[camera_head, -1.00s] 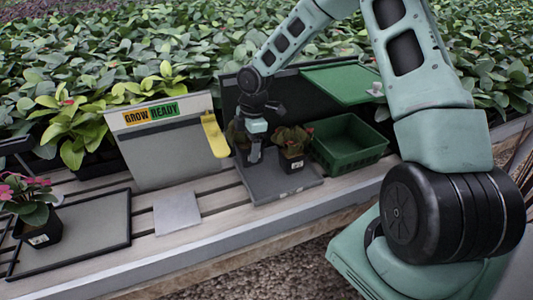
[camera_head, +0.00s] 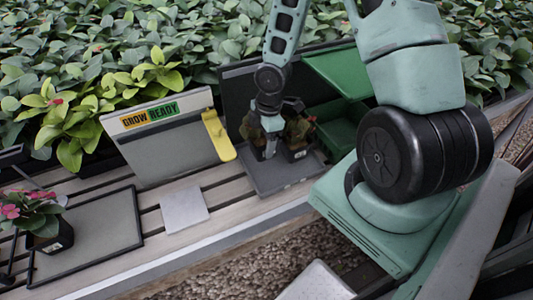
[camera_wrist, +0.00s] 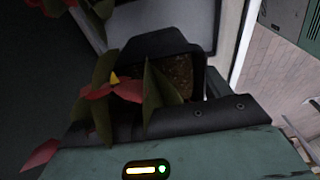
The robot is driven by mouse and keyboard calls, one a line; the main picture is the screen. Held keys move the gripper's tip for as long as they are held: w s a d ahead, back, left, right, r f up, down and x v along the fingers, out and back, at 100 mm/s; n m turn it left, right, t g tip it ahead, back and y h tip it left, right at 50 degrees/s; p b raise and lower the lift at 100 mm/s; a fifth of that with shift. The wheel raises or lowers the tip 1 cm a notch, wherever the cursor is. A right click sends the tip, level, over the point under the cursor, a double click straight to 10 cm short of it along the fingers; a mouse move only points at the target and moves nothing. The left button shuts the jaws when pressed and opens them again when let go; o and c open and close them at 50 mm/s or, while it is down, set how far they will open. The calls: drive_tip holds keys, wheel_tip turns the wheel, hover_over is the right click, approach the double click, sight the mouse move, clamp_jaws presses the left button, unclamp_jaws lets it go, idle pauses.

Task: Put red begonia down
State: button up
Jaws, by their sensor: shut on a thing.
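My gripper (camera_head: 268,142) is low over the grey tray (camera_head: 282,182) in front of the dark upright panel. It is shut on the red begonia's black pot. In the wrist view the begonia (camera_wrist: 112,90) shows red petals, a yellow centre and green leaves, beside its black pot (camera_wrist: 155,45) with brown soil. The pot looks tilted in that view. In the head view the held plant is mostly hidden by my gripper, and I cannot tell whether its pot touches the tray. Another potted plant (camera_head: 298,130) with dark leaves stands on the tray just right of my gripper.
A green crate (camera_head: 338,138) stands right of the tray. A "GROW READY" board (camera_head: 165,140) with a yellow scoop-like piece (camera_head: 218,135) stands to the left. A light square plate (camera_head: 184,209) lies between.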

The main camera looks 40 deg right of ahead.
drive_tip(key=shift+f, duration=3.2)
drive_tip(key=shift+f, duration=0.1)
drive_tip(key=o, duration=1.1)
drive_tip(key=r, duration=0.5)
drive_tip(key=d+r, duration=0.1)
drive_tip(key=r, duration=0.1)
drive_tip(key=shift+s+r+p, duration=0.15)
drive_tip(key=shift+r+p, duration=0.15)
drive_tip(key=shift+a+f, duration=0.1)
